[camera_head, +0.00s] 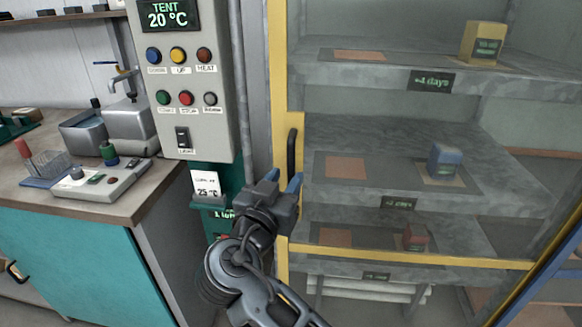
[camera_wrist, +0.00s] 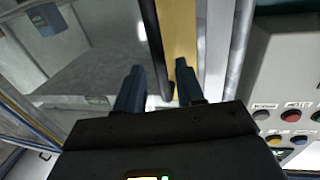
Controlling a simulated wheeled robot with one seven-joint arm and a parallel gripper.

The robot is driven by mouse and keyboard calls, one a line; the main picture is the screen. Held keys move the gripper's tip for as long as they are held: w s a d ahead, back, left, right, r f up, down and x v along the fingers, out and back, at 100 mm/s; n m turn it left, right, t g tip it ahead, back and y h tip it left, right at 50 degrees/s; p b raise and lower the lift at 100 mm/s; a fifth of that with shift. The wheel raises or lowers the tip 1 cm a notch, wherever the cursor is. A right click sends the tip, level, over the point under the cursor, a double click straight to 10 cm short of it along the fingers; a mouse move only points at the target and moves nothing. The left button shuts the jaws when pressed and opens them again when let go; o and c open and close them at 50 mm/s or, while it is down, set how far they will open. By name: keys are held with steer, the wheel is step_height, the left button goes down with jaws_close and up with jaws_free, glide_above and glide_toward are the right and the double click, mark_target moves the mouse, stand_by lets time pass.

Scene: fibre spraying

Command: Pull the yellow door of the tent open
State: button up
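The tent's yellow-framed door (camera_head: 280,90) has a clear pane and looks closed in the head view. Its black vertical bar handle (camera_head: 291,152) is on the left upright of the frame. My gripper (camera_head: 284,181) is at the handle's lower end, with blue fingertips pointing up. In the wrist view my gripper (camera_wrist: 158,84) is open, with its two fingers apart. The handle (camera_wrist: 153,40) shows there between the fingers, nearer the right one. I cannot tell whether a finger touches it. The door's yellow upright (camera_wrist: 178,32) is behind the right finger.
Left of the door is a grey control panel (camera_head: 194,128) with buttons and a display. A bench (camera_head: 88,207) with instruments is farther left. Behind the pane are shelves (camera_head: 400,75) with a yellow box (camera_head: 482,43), a blue box (camera_head: 445,160) and a red box (camera_head: 415,237).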

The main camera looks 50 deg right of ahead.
mark_target(290, 173)
steer(key=shift+p+x, duration=0.4)
steer(key=shift+x, duration=1.65)
steer(key=shift+c, duration=0.3)
jaws_close()
